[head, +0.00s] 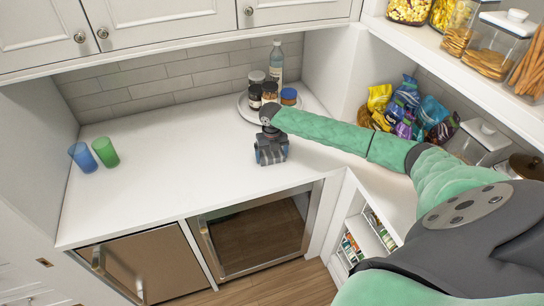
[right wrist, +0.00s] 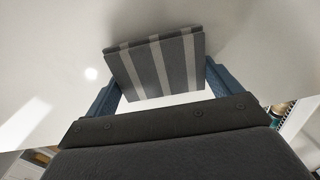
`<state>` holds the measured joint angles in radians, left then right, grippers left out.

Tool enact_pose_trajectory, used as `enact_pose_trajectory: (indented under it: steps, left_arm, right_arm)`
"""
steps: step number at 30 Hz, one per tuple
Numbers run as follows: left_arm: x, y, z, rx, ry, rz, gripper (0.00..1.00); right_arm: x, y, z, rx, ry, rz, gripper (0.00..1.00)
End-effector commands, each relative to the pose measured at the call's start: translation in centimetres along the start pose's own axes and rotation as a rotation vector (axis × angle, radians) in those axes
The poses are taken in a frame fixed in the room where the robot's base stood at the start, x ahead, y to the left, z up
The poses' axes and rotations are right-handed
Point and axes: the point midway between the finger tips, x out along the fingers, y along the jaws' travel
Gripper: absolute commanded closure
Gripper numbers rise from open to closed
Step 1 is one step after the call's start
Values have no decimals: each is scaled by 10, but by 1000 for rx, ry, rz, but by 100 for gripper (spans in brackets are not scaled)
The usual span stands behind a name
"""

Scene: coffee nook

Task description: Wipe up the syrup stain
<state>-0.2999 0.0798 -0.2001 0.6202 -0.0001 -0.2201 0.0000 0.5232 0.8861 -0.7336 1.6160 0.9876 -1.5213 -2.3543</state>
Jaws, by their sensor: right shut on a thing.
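My right gripper (head: 271,156) reaches over the white counter, pointing down, near its middle right. In the right wrist view, its two blue fingers are shut on a grey striped cloth (right wrist: 155,62), folded into a flat pad. The cloth sits between the fingers, over the white counter surface. I cannot tell whether it touches the counter. No syrup stain shows in either view; the gripper, cloth or arm may hide it. My left gripper is not in view.
A round tray (head: 245,112) with jars and a bottle (head: 276,62) stands behind the gripper. A blue cup (head: 83,157) and a green cup (head: 105,152) stand at the left. Snack bags (head: 405,100) fill the right corner. The counter's (head: 175,165) middle left is clear.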

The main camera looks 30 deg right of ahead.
Motion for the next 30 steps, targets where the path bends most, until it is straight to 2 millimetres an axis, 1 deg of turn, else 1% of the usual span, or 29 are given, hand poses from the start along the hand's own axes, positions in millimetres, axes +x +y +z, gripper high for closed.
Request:
enact_pose_trajectory:
  steps: [12, 22, 30]
  left_arm:
    - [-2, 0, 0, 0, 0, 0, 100]
    - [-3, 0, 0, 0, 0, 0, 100]
    - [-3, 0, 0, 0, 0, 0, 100]
  right_arm:
    - [2, -29, 2, 2, -1, -2, 28]
    - [3, -41, 3, 1, 1, -2, 28]
    - [3, -59, 4, 1, 0, -3, 28]
